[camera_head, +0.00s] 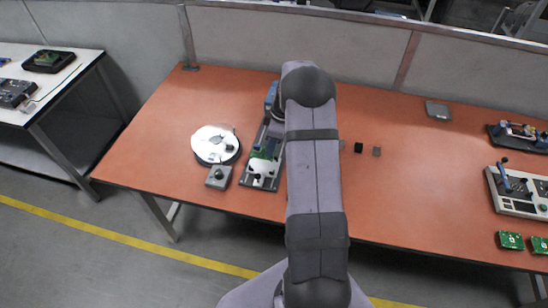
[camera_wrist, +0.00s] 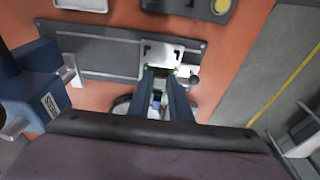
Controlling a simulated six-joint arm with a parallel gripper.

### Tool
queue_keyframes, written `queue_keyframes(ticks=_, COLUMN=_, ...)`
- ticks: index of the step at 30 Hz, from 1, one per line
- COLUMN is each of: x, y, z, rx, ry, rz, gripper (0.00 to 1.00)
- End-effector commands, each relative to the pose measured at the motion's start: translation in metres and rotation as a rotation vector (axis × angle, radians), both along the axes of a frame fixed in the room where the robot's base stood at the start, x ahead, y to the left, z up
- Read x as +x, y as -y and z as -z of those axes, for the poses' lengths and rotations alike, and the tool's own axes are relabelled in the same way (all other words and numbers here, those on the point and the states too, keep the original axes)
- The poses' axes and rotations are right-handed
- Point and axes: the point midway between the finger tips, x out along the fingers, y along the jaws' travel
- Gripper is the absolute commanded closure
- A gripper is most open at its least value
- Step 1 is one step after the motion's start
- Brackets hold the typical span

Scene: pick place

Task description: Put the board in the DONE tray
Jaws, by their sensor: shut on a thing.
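The green board (camera_head: 264,150) shows in the head view just left of my arm, over a long grey fixture (camera_head: 258,185). In the wrist view, my gripper (camera_wrist: 162,73) is shut on the board, with small green parts (camera_wrist: 148,69) showing at the fingertips. The fixture (camera_wrist: 100,55) lies beneath, with a silver plate (camera_wrist: 163,50) at the fingers. I cannot tell whether the board is clear of the fixture. My arm hides the fingers in the head view. A black tray (camera_head: 48,61) with something green inside stands on the left white table; no DONE label is readable.
A round white-topped plate (camera_head: 216,145) and a grey knob box (camera_head: 218,177) sit left of the fixture. Small dark blocks (camera_head: 358,147) lie right of my arm. Two green boards (camera_head: 510,240) and a control panel (camera_head: 518,192) are at far right.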

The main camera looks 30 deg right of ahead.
Motion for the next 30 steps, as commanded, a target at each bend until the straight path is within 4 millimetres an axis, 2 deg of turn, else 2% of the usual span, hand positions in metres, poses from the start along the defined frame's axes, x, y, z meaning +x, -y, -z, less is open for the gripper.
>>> queue_keyframes(ticks=7, x=-0.003, y=-0.017, z=-0.005, rx=-0.001, ry=0.002, rz=-0.011, gripper=0.98)
queue_keyframes(ticks=18, x=-0.011, y=-0.052, z=-0.025, rx=-0.001, ry=0.001, rz=-0.041, gripper=0.98)
queue_keyframes(ticks=28, x=-0.015, y=-0.068, z=-0.037, rx=0.000, ry=0.001, rz=-0.062, gripper=0.98)
queue_keyframes(ticks=30, x=-0.014, y=-0.064, z=-0.037, rx=0.001, ry=-0.001, rz=-0.041, gripper=0.98)
